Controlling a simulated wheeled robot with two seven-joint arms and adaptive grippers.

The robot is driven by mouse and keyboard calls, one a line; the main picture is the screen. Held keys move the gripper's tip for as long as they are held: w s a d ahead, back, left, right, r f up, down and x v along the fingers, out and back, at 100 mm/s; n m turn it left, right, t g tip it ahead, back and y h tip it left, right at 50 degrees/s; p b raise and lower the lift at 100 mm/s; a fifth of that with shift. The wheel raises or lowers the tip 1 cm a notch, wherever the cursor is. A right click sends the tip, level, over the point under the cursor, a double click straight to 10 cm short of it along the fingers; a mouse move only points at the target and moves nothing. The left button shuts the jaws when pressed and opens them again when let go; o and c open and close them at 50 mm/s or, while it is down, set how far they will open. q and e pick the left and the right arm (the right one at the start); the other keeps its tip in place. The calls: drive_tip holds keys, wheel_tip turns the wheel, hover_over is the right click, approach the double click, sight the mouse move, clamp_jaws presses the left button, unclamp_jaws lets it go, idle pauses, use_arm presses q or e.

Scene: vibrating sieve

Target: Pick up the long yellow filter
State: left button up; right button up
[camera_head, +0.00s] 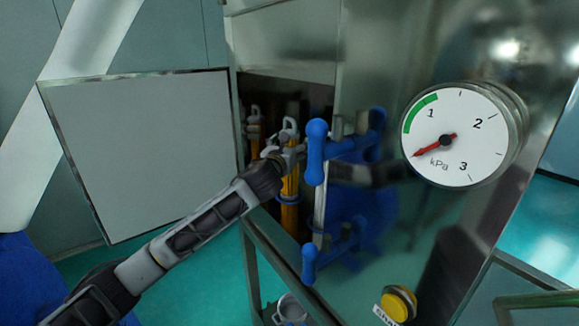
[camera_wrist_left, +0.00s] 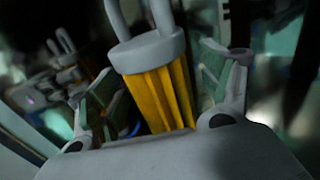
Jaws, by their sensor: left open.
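A long yellow filter (camera_head: 290,185) with a grey cap and a loop handle stands upright in the open cabinet in the head view. In the left wrist view the same yellow filter (camera_wrist_left: 160,95) shows pleated yellow sides under its grey cap. My left gripper (camera_head: 290,153) reaches into the cabinet opening at the filter's upper part. In the left wrist view its open fingers (camera_wrist_left: 155,95) stand on both sides of the yellow body, just below the cap. A gap shows beside the fingers. The filter's lower end is hidden in the wrist view.
Another yellow filter (camera_head: 255,135) stands deeper in the cabinet, to the left. Blue handles (camera_head: 316,150) stick out on the cabinet's right edge, close to my gripper. A pressure gauge (camera_head: 455,137) and a yellow button (camera_head: 398,303) are on the metal front. The cabinet door (camera_head: 140,150) stands open.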

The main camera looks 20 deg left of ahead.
use_arm(q)
drive_tip(key=shift+c, duration=1.9)
drive_tip(key=c, duration=1.1)
drive_tip(key=shift+c, duration=0.2)
wheel_tip(320, 180, up, 8)
drive_tip(key=shift+f, duration=0.25)
drive_tip(key=shift+r, duration=1.25)
use_arm(e)
drive_tip(key=shift+a+r, duration=0.15)
drive_tip(key=shift+a, duration=0.35)
drive_tip(key=shift+d, duration=0.6)
